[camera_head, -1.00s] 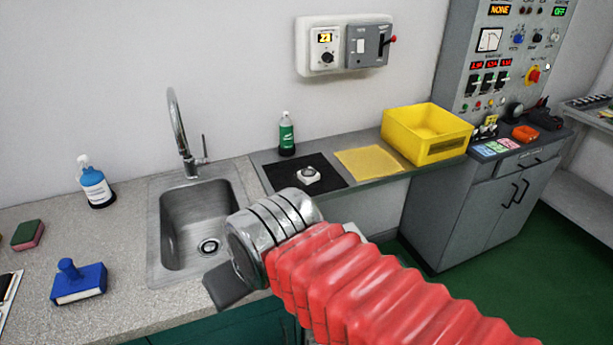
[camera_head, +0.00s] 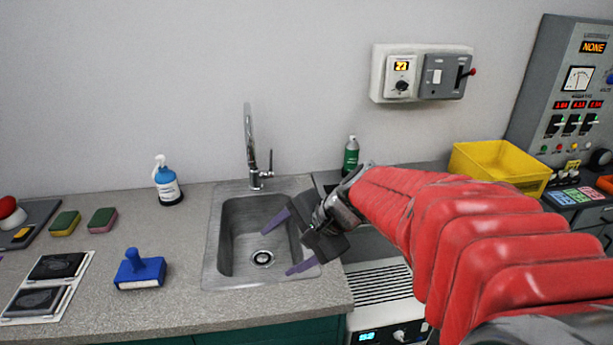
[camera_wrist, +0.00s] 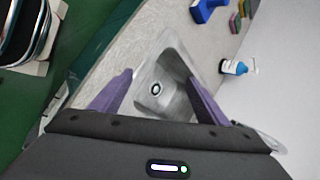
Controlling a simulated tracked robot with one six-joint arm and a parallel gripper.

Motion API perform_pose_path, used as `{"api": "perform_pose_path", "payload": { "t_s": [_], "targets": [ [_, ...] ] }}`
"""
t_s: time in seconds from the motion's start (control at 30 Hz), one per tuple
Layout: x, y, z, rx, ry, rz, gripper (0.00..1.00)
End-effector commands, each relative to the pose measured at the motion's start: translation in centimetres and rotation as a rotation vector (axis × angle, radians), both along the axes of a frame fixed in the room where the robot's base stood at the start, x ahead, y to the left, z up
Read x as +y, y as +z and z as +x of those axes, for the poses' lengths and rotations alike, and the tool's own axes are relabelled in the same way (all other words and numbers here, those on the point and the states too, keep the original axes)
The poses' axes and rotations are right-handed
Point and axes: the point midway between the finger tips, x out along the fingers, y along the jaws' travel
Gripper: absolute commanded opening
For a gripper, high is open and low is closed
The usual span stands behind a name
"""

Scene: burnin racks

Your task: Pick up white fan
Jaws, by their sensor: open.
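I cannot make out a white fan for certain in the current views. A small white object that showed earlier on the black mat, right of the sink, is now hidden behind my red arm. My gripper (camera_head: 280,250) is open and empty above the right side of the steel sink (camera_head: 228,277). In the wrist view, its two purple fingers (camera_wrist: 160,77) stand apart with the sink basin between and beyond them.
A blue stamp-like block (camera_head: 139,270), two sponges (camera_head: 65,223), a blue spray bottle (camera_head: 167,182) and a white-framed black panel pair (camera_head: 47,285) are left of the sink. The tall faucet (camera_head: 251,145) rises behind it. A yellow bin (camera_head: 495,167) and green bottle (camera_head: 351,155) stand right.

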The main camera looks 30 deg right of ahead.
Motion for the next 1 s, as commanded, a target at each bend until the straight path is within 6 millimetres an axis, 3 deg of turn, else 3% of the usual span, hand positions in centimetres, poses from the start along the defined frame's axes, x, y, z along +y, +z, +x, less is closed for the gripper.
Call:
{"api": "perform_pose_path", "payload": {
  "t_s": [0.27, 0.5, 0.67, 0.8, 0.9, 1.0],
  "targets": [
    [-7.9, -1.5, 5.8, 0.026, -0.404, 0.339, 0.69],
    [-17.3, -3.4, 9.1, 0.013, -0.756, 0.633, 0.69],
    [-24.7, -5.4, 9.9, -0.015, -0.991, 0.831, 0.69],
    [-31.4, -7.6, 9.5, -0.052, -1.190, 0.999, 0.69],
    [-35.3, -8.9, 8.8, -0.081, -1.299, 1.096, 0.69],
    [-37.7, -9.8, 8.2, -0.102, -1.368, 1.158, 0.69]
  ]
}}
